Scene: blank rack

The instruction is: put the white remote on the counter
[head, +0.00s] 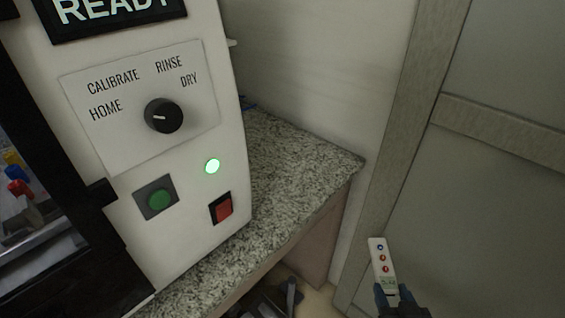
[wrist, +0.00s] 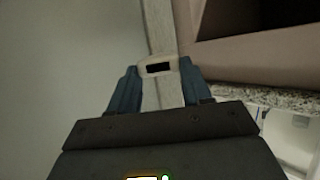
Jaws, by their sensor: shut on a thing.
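My gripper (head: 393,297) is at the lower right of the head view, shut on the white remote (head: 380,258). The remote stands up out of the blue fingers and shows several small coloured buttons on its face. In the wrist view the end of the remote (wrist: 157,67) with a dark window sits between the fingertips of my gripper (wrist: 158,82). The speckled granite counter (head: 292,175) is to the left of my gripper, and the remote is apart from it.
A white machine (head: 130,190) with a dial, a lit green lamp and two buttons stands on the counter's left part. Bare counter shows right of it, up to the corner. A panelled grey door (head: 490,200) is at the right. Dark parts (head: 270,300) show below the counter.

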